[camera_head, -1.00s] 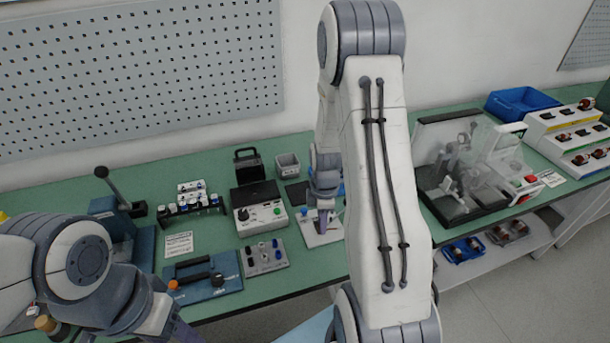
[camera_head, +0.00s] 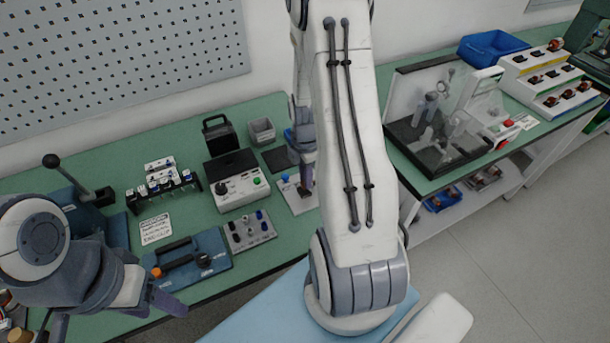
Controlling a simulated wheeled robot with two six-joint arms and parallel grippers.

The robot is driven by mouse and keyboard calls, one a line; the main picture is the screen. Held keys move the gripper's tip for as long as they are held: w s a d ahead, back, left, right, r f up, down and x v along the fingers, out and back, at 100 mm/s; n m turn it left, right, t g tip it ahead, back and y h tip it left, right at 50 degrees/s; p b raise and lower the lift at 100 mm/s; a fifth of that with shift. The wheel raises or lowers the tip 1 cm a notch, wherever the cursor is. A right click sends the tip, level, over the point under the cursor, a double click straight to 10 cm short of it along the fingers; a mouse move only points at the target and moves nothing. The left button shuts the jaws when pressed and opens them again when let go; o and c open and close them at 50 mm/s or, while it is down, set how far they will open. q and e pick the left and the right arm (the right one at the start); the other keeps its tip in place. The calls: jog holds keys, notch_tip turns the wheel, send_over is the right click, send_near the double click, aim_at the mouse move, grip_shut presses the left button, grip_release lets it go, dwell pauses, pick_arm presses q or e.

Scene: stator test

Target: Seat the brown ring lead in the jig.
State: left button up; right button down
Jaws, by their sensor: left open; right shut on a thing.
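My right gripper (camera_head: 306,184) is at the end of the arm through the middle of the view. It is shut, low over a small pale plate (camera_head: 299,203) with a blue knob, but what it holds is too small to make out. I cannot pick out the brown ring lead. Which fixture is the jig is not clear; a grey plate (camera_head: 236,237) with several posts and a blue base (camera_head: 212,245) with a black handle lie left of the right gripper. My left gripper (camera_head: 168,303) is open at the lower left, near the bench's front edge, its fingers only partly visible.
A control box (camera_head: 232,193) with a green button stands behind the grey plate. A rack (camera_head: 160,190) of small parts and a lever press (camera_head: 85,190) stand further left. A clear-covered station (camera_head: 440,125) is on the right bench. A grey bin (camera_head: 262,131) stands at the back.

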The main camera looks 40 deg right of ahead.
jog(key=shift+f+b, duration=0.3)
jog(key=shift+f, duration=0.7)
dwell(1.5)
jog(key=c, duration=0.7)
grip_release()
notch_tip(320, 180, up, 11)
jog(key=shift+f, duration=0.2)
dwell(0.5)
